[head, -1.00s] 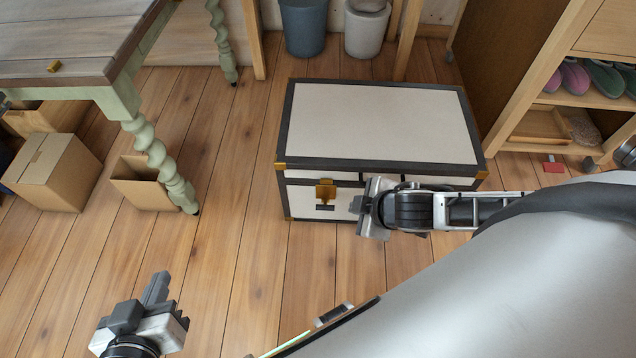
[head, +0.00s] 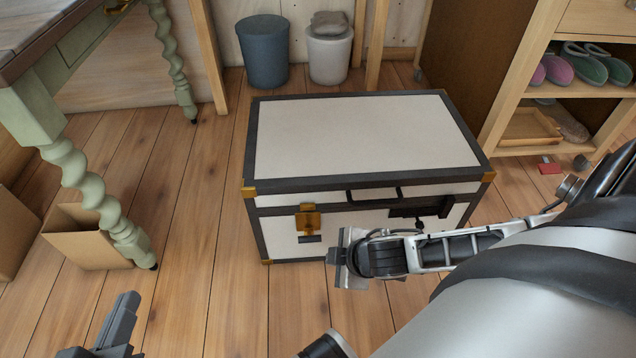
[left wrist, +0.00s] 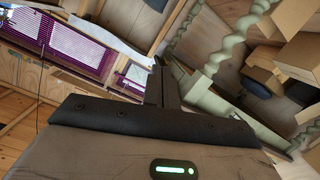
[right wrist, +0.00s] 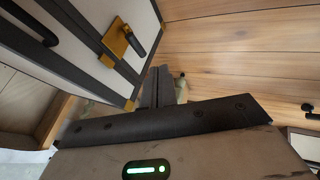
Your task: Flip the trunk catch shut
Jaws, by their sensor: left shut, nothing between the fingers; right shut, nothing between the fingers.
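The white trunk (head: 365,135) with black edging and brass corners stands on the floor with its lid down. Its brass catch (head: 308,220) is on the front face, left of middle, with a dark lower end. The catch shows closer in the right wrist view (right wrist: 120,40), where a dark lever sticks out from the brass plate. My right gripper (head: 338,262) is shut and empty, just below and right of the catch, apart from it. My left gripper (head: 128,305) is shut and empty over the floor at lower left, away from the trunk.
A table with a green twisted leg (head: 85,195) and an open cardboard box (head: 85,235) stand at left. Two bins (head: 263,52) are behind the trunk. A shoe shelf (head: 560,92) is at right. The floor between table and trunk is clear.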

